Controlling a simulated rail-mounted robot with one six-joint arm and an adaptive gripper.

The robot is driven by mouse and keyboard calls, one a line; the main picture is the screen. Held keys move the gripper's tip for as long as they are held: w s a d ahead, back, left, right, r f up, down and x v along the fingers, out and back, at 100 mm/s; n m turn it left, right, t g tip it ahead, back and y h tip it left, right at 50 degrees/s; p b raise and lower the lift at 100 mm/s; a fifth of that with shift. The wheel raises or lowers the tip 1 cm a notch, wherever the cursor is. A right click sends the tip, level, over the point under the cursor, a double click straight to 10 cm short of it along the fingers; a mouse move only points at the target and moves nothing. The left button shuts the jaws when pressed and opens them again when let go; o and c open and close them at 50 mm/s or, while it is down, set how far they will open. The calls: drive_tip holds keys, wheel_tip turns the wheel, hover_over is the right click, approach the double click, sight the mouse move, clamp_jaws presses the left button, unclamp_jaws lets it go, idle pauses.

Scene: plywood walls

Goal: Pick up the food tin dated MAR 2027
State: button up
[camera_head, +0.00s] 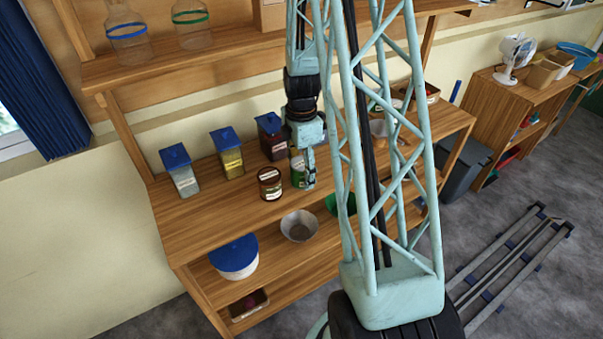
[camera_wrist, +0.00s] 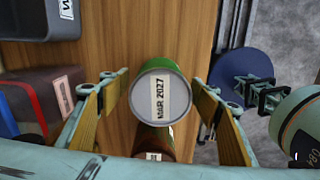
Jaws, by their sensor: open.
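The tin dated MAR 2027 (camera_wrist: 163,97) shows its grey lid and date label from above in the wrist view, with a green side. A green tin (camera_head: 297,172) stands on the wooden shelf in the head view, partly hidden by my gripper. My gripper (camera_head: 310,183) points down at it. In the wrist view, the open fingers of my gripper (camera_wrist: 154,92) lie on either side of the tin, with gaps between. A dark red-brown tin (camera_head: 269,184) stands just left of the green one; part of it shows below the lid in the wrist view (camera_wrist: 154,148).
Blue-lidded canisters (camera_head: 228,155) stand in a row behind and left of the tins. A metal bowl (camera_head: 299,226) and a green bowl (camera_head: 341,205) are in front, lower down. Bare shelf top (camera_head: 205,220) lies at front left.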

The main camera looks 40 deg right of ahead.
drive_tip(key=shift+f, duration=0.65)
drive_tip(key=c, duration=1.2)
drive_tip(key=shift+o, duration=0.2)
drive_tip(key=shift+r, duration=0.2)
drive_tip(key=shift+r, duration=1.55)
drive_tip(key=s+a, duration=0.3)
drive_tip(key=s, duration=0.4)
drive_tip(key=s+a+r+b, duration=0.1)
drive_tip(key=s+a, duration=0.3)
drive_tip(key=s, duration=0.3)
drive_tip(key=shift+s+r, duration=0.2)
drive_tip(key=shift+r, duration=0.05)
